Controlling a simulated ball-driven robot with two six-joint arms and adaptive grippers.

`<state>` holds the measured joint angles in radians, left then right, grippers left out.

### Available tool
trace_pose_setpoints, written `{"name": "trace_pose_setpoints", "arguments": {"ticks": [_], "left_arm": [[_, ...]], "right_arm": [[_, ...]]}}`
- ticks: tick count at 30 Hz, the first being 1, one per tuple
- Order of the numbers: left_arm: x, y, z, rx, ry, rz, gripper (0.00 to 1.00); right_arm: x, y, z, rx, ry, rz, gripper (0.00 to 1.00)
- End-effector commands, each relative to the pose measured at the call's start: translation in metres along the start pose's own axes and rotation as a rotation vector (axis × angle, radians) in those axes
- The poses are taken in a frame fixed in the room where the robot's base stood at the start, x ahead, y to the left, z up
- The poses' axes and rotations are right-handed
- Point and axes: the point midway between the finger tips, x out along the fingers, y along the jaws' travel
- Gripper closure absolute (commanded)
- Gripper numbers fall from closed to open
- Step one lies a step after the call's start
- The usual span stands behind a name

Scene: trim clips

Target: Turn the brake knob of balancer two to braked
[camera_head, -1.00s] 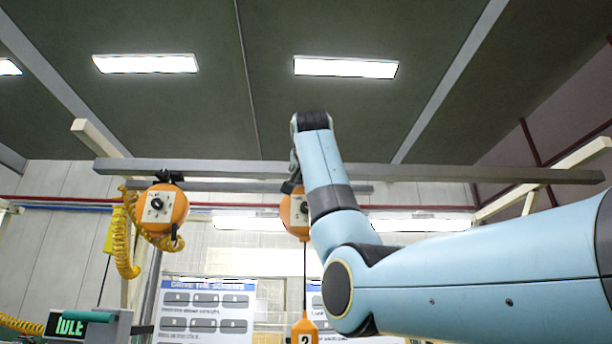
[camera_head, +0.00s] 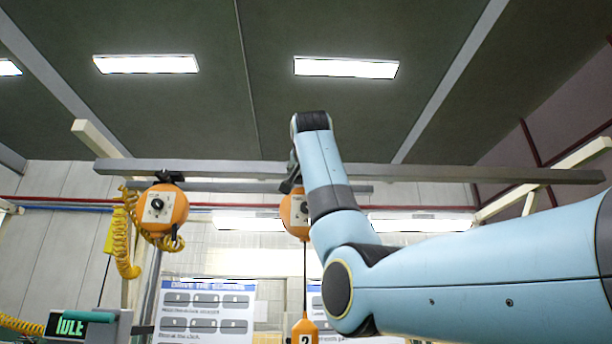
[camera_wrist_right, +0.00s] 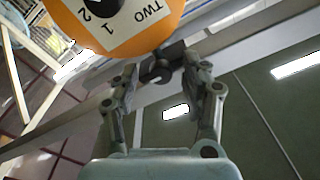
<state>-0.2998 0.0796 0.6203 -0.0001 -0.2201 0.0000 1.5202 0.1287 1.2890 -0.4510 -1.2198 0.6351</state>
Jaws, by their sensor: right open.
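Balancer two (camera_head: 288,212) is an orange round housing hanging from the overhead rail, partly covered by my right arm in the head view. Its pale face plate and dark knob (camera_head: 304,208) show at the arm's edge. In the right wrist view the balancer (camera_wrist_right: 160,30) appears upside down, with "TWO", "1" and "2" on its plate. Its black knob (camera_wrist_right: 101,5) is cut off by the top edge, so its setting cannot be read. My right gripper (camera_wrist_right: 162,72) is open, its fingers near the balancer's hanger end and apart from the knob. My left gripper is out of view.
Another orange balancer (camera_head: 180,208) with a knob and yellow coiled hose (camera_head: 122,245) hangs to the left. The grey rail (camera_head: 450,173) crosses above both. A green "IDLE" display (camera_head: 70,326) is at lower left; instruction boards (camera_head: 207,285) stand below.

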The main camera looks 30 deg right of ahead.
Motion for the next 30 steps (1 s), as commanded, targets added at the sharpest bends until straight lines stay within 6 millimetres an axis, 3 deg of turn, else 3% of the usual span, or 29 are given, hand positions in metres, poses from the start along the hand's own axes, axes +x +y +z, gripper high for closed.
{"name": "trace_pose_setpoints", "arguments": {"ticks": [7,15,21,30], "left_arm": [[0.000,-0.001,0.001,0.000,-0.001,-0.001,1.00],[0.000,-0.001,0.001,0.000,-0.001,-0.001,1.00],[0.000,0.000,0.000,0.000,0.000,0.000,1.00],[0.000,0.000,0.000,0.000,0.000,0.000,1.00]], "right_arm": [[-0.018,-0.001,0.000,0.000,0.002,-0.003,0.53],[-0.078,-0.001,0.000,0.002,0.002,-0.003,0.53],[-0.110,-0.001,0.001,0.001,0.001,-0.002,0.53],[-0.120,0.000,0.001,0.000,0.000,0.000,0.53]]}}
